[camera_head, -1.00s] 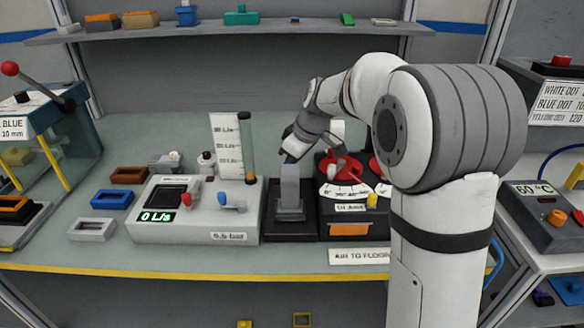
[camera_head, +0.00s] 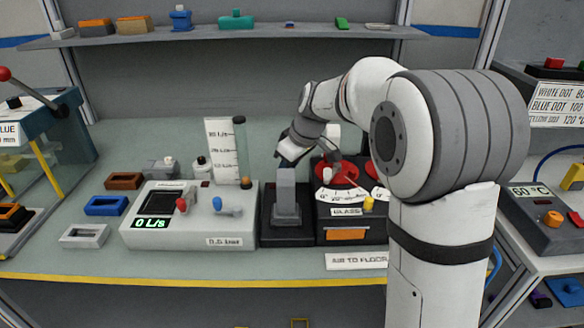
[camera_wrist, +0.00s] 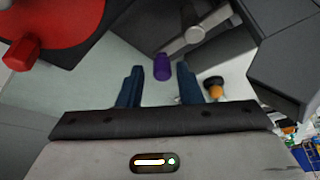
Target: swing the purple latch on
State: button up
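The purple latch (camera_wrist: 162,67) shows in the wrist view as a small purple knob at the end of a grey lever. The lever runs to a round metal pivot at upper right. My gripper (camera_wrist: 159,70) has its two blue fingers apart, one on each side of the knob. The knob lies at or just beyond the fingertips, and no contact shows. In the head view my gripper (camera_head: 284,160) is above and behind the upright grey block (camera_head: 286,195); its fingers are hidden there, and the purple latch cannot be seen.
A dark module with red dials (camera_head: 341,173) stands right of the block. A grey console (camera_head: 150,235) with red and blue levers stands left. In the wrist view, a red disc (camera_wrist: 50,30) is at upper left and a dark grey block (camera_wrist: 290,70) at right, close to the fingers.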

jog(key=shift+o, duration=0.6)
jog(key=v, duration=0.7)
jog(key=shift+s+r, duration=0.15)
jog(key=shift+r, duration=0.15)
jog(key=shift+d, duration=0.1)
